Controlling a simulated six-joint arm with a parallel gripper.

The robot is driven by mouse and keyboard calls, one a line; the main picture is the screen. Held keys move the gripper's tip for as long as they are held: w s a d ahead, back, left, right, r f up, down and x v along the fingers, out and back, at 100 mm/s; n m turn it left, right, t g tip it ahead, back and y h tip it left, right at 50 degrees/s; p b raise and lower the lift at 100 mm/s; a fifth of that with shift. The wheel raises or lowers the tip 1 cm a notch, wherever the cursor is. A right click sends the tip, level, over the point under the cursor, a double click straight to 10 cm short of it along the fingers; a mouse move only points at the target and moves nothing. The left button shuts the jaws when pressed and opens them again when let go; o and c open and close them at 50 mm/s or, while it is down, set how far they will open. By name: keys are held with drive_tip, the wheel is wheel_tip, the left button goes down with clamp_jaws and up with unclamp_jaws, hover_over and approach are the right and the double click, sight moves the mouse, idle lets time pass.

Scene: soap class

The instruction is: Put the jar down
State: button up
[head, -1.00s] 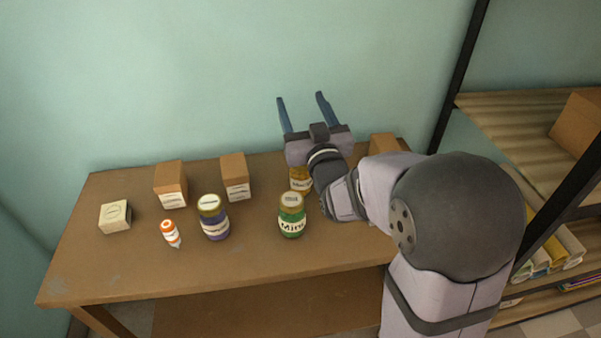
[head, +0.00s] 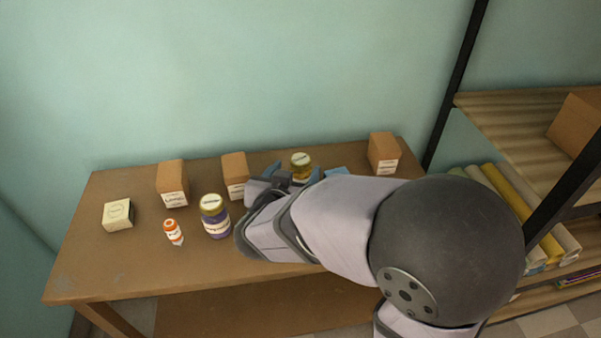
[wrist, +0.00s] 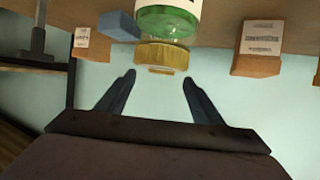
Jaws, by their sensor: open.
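My gripper (wrist: 159,80) is open and empty in the wrist view, its two blue fingers apart. A green jar (wrist: 168,20) with a gold lid (wrist: 162,53) is just beyond the fingertips, in line with the gap between them; its base is out of the picture. In the head view my gripper (head: 290,175) is low over the table's back half, partly hidden by my arm, which also hides the green jar. A purple jar (head: 215,217) stands upright to the left.
Boxes stand at the back left (head: 172,183), back middle (head: 235,175) and back right (head: 383,153). An orange-and-white bottle (head: 173,232) and a pale box (head: 118,214) are at the left. A blue block (wrist: 118,25) is beside the green jar. The table's front left (head: 120,265) is clear.

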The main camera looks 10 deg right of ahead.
sight(300, 160)
drive_tip(key=shift+x, duration=1.05)
drive_tip(key=shift+b+x, duration=0.7)
drive_tip(key=shift+x, duration=1.9)
drive_tip(key=shift+w+r, duration=0.1)
drive_tip(key=shift+r, duration=0.1)
drive_tip(key=c, duration=1.5)
wheel_tip(300, 160, up, 10)
drive_tip(key=p, duration=0.4)
drive_tip(key=shift+a, duration=0.1)
drive_tip(key=shift+s+a+f+b, duration=0.15)
drive_tip(key=shift+f+b, duration=0.25)
drive_tip(key=shift+f, duration=0.6)
drive_tip(key=shift+s+a+f+b, duration=0.2)
drive_tip(key=shift+f+b, duration=0.15)
drive_tip(key=shift+f, duration=0.65)
drive_tip(key=shift+s+a+f+b, duration=0.15)
drive_tip(key=shift+f+b, duration=0.25)
drive_tip(key=shift+f, duration=0.6)
